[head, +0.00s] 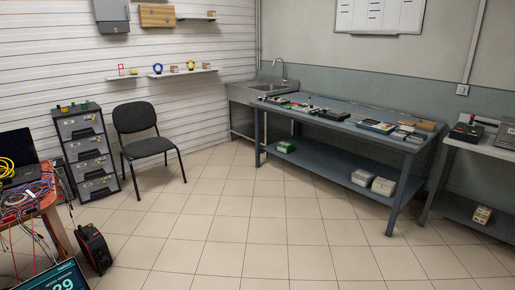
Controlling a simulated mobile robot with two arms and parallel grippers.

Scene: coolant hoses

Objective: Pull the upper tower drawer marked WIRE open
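A dark grey drawer tower (60,128) stands on the floor at the left, by the slatted wall. It has several grey drawers stacked one above another, and all look shut. The top drawer (80,120) and the one below it (85,149) face toward the right front. Small labels show on the fronts, but they are too small to read, so I cannot tell which says WIRE. Neither of my grippers is in view.
A black chair (143,120) stands just right of the tower. A table with tangled wires (30,195) and a laptop (18,150) is in front of it at left. The central tiled floor (230,220) is clear.

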